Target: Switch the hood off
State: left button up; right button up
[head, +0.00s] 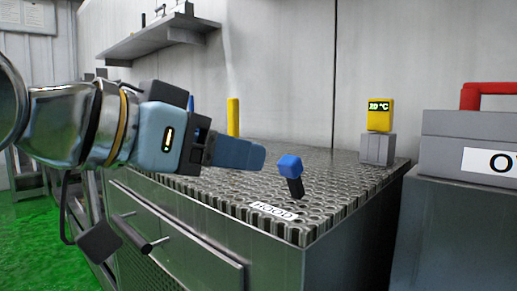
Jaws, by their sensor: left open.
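The hood switch is a lever with a blue cube-shaped knob (289,165) on a short black stem. It stands near the front corner of the perforated metal counter (340,182), tilted a little. A white label (273,211) reading "HOOD" lies at its foot. My left gripper (262,156) comes in from the left with its fingers pointing right, just left of the blue knob. A small gap shows between the fingertips and the knob. The gripper is seen side-on and holds nothing visible. My right gripper is not in view.
A yellow display (380,115) stands on a grey block at the back right. A grey box (470,140) with a red handle sits on the right. A yellow post (233,116) stands behind my gripper. A drawer handle (133,233) juts from the cabinet front.

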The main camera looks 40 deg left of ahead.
pick_arm(q)
jog(key=v, duration=0.3)
dwell(0.6)
